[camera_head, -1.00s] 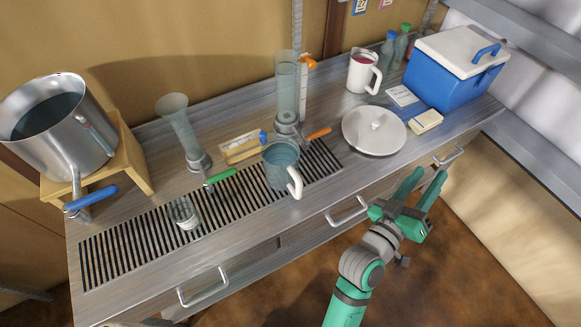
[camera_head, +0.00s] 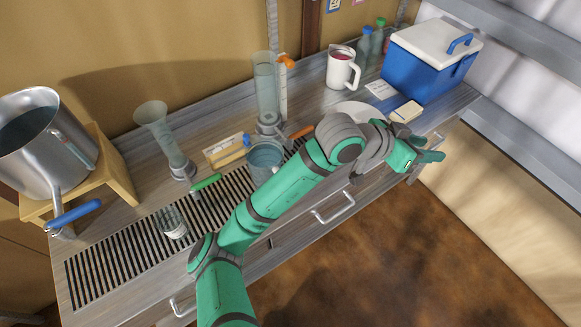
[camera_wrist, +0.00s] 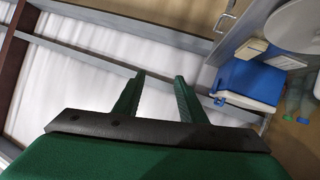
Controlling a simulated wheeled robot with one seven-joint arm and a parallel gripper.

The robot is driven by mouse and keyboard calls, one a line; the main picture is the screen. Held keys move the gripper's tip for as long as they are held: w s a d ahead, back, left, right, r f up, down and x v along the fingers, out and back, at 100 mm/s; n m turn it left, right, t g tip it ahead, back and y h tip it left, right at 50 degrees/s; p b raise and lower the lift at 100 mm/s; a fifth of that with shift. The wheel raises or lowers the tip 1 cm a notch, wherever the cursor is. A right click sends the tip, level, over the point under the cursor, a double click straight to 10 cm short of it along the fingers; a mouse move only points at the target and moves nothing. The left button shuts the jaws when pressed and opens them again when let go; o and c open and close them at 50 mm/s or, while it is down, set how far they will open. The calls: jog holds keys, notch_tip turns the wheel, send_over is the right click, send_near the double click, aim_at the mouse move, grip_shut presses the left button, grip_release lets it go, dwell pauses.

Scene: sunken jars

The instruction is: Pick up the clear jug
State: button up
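The clear jug (camera_head: 264,157), bluish and see-through, stands upright on the counter at the back edge of the slatted drain. My arm covers its right side and its handle. My gripper (camera_head: 431,149) is well to the right of the jug, beyond the counter's front edge, pointing right and away from it. Its two fingers stand apart with nothing between them, as the wrist view (camera_wrist: 160,78) also shows. The jug is not in the wrist view.
A tall glass cylinder (camera_head: 266,85) stands behind the jug, and a flared glass (camera_head: 163,135) to its left. A small glass (camera_head: 172,222) is on the drain. A steel pot (camera_head: 30,150), a white jug (camera_head: 341,70) and a blue cooler (camera_head: 420,75) stand farther off. My arm partly hides a white lid (camera_head: 352,108).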

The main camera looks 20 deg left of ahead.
jog(key=s+a+f+g+y, duration=0.2)
jog(key=s+a+f+y, duration=0.1)
jog(key=a, duration=0.7)
jog(key=s+a+f+g+y, duration=0.2)
jog(key=s+a+f+y, duration=0.1)
jog(key=a, duration=0.7)
jog(key=s+a+f+n+g+y, duration=0.1)
jog(key=s+a+f+g+y, duration=0.2)
jog(key=a, duration=0.7)
jog(key=shift+s+a+y, duration=0.2)
jog(key=shift+s+y, duration=0.25)
jog(key=shift+s+a+y, duration=0.15)
jog(key=shift+s+y, duration=0.3)
notch_tip(320, 180, down, 4)
jog(key=shift+a+f, duration=0.1)
jog(key=shift+f, duration=0.05)
jog(key=shift+w+d+f, duration=0.1)
jog(key=shift+f, duration=1.5)
jog(key=shift+w+d+f, duration=0.1)
jog(key=shift+f, duration=1.45)
jog(key=shift+c, duration=0.2)
grip_shut()
